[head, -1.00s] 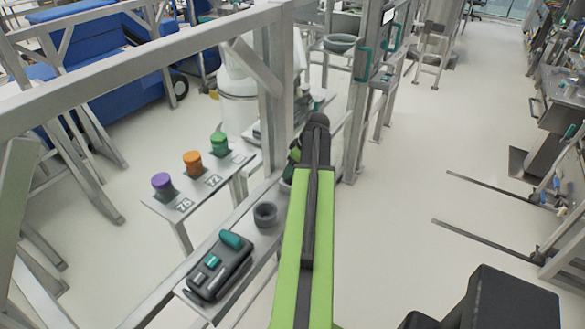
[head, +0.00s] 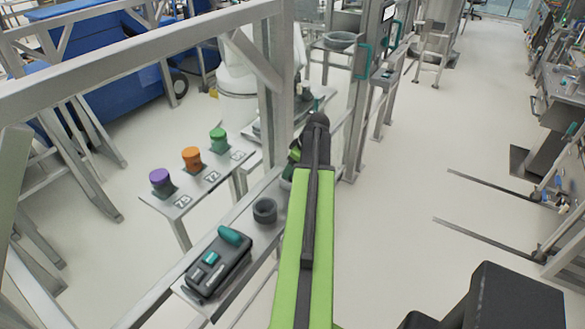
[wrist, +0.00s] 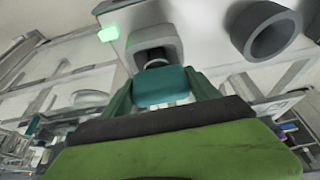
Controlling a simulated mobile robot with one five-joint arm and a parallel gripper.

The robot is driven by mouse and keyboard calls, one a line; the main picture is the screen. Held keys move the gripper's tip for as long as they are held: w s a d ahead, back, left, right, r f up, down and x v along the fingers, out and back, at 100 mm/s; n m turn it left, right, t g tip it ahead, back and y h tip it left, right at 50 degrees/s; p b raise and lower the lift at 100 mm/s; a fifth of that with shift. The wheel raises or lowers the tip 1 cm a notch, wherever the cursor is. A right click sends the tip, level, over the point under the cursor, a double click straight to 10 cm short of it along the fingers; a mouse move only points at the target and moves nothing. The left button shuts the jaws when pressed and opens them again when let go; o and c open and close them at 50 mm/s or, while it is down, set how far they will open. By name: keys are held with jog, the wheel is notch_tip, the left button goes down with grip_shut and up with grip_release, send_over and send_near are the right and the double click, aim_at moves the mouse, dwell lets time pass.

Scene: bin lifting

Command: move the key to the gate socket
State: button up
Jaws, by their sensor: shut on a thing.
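My gripper (wrist: 160,92) is shut on the teal key (wrist: 162,84), with a green finger on either side of its block-shaped head. A grey housing, which looks like the gate socket (wrist: 152,38), is directly beyond the key in the wrist view. A dark round part shows between key and housing; I cannot tell how deep the key sits in it. A small green light (wrist: 108,33) glows beside the housing. In the head view my gripper (head: 293,158) is at the far end of my green arm, by the frame post; the key and socket are mostly hidden there.
A dark open ring (head: 264,211) stands on the rail shelf, left of my arm. A black device (head: 218,262) with teal parts lies nearer. Purple (head: 160,178), orange (head: 192,155) and green (head: 219,138) knobs stand on a side shelf.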

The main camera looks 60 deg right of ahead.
jog(key=o, duration=1.8)
notch_tip(320, 180, up, 9)
jog(key=p, duration=0.9)
jog(key=shift+r, duration=0.1)
